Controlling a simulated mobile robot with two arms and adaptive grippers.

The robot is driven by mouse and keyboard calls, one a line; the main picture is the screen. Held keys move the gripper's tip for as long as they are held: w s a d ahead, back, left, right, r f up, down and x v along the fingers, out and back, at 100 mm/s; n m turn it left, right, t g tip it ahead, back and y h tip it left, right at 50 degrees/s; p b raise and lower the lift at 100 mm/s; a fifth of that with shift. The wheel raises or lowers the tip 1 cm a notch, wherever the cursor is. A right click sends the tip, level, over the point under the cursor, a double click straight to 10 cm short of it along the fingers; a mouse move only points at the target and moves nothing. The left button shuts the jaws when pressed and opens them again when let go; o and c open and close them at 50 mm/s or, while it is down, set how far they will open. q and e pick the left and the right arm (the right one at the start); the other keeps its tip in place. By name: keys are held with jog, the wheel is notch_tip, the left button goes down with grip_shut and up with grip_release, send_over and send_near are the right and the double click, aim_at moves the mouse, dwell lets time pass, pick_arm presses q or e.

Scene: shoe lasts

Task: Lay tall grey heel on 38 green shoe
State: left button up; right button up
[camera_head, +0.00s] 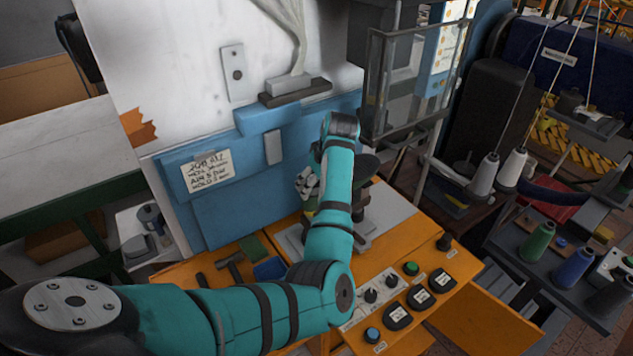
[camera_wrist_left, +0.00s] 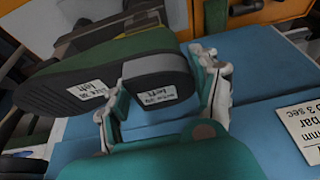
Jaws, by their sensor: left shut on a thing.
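The green shoe (camera_wrist_left: 118,55) is in the left wrist view, with its dark sole turned toward the camera and a "left" size label on the sole. A dark grey heel block (camera_wrist_left: 150,78) with its own label sits at the heel end of the sole, seemingly against it; whether it is seated is not clear. My left gripper (camera_wrist_left: 166,68) is shut on the heel, one finger on each side. In the head view my left gripper (camera_head: 308,184) is mostly hidden behind my teal arm, above the orange bench, and the shoe is largely covered. My right gripper is not in view.
A blue machine panel (camera_head: 230,205) with a paper note stands close behind the gripper. The orange bench (camera_head: 205,265) carries a hammer (camera_head: 233,267) and a panel of knobs (camera_head: 385,295). A clear guard box (camera_head: 405,80) hangs at upper right. Thread spools (camera_head: 535,242) stand at right.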

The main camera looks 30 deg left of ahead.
pick_arm(q)
jog(key=o, duration=1.3)
jog(key=v, duration=1.2)
